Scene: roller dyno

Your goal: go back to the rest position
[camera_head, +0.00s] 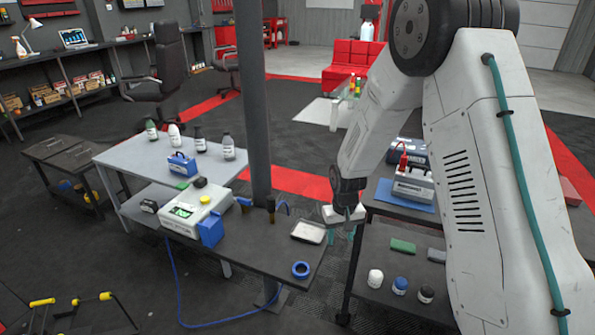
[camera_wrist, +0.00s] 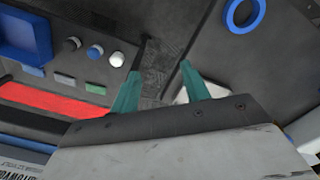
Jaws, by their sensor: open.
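My gripper (camera_head: 343,236) hangs at the end of my white arm, in the gap between the dark bench on the left and the cart on the right. In the wrist view its two teal fingers (camera_wrist: 160,88) are apart with nothing between them. Below the fingers I see dark floor and the bench edge. In the head view my arm reaches down from the upper right and covers part of the right cart.
The dark bench holds a blue ring (camera_head: 301,270), a white tray (camera_head: 308,232) and a white machine (camera_head: 196,212). A grey post (camera_head: 254,110) stands behind it. The right cart carries a device (camera_head: 412,185), with several small jars (camera_head: 400,285) on its lower shelf.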

